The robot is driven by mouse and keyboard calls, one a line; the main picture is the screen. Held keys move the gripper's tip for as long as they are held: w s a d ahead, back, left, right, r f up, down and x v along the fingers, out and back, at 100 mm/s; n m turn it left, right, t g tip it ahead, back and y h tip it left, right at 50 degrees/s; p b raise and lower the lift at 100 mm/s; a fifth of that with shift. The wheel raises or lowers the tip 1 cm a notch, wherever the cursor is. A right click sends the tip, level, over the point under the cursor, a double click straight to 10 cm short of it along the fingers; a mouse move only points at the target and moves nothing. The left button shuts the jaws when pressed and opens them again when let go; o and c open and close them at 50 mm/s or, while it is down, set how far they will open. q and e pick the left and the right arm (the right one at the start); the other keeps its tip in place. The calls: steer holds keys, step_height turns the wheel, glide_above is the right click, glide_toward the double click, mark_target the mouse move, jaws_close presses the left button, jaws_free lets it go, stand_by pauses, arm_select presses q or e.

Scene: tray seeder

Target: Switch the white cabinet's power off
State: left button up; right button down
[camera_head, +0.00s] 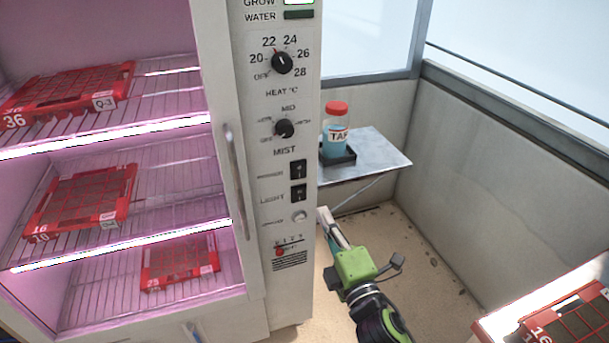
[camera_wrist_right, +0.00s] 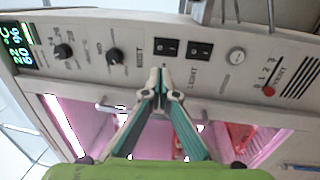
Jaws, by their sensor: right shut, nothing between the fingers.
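The white cabinet (camera_head: 298,290) stands at left with its control panel facing me. Two black rocker switches sit one above the other: an upper switch (camera_head: 298,169), its label too small to read, and the light switch (camera_head: 298,192). In the right wrist view the upper switch (camera_wrist_right: 166,46) and the light switch (camera_wrist_right: 199,50) lie side by side, both unlit; I cannot tell which way they are pressed. My right gripper (camera_head: 324,215) is shut and empty, below and right of the switches. Its tips (camera_wrist_right: 160,76) point toward the upper switch, apparently apart from the panel. My left gripper is out of view.
Heat knob (camera_head: 282,62) and mist knob (camera_head: 284,129) are above the switches; a round white button (camera_head: 299,216) is below. A vertical door handle (camera_head: 236,180) stands left of the panel. A side shelf (camera_head: 375,155) holds a red-capped bottle (camera_head: 335,128).

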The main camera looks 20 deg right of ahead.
mark_target(300, 168)
steer(key=w, duration=0.4)
steer(key=w+r, duration=0.1)
steer(key=w, duration=0.9)
steer(key=shift+a+r, duration=0.25)
steer(key=shift+w+r+p, duration=0.15)
steer(key=shift+r+p, duration=0.3)
steer(key=shift+p, duration=0.75)
steer(key=shift+f+g, duration=0.25)
steer(key=shift+g, duration=0.05)
steer(key=shift+f, duration=0.1)
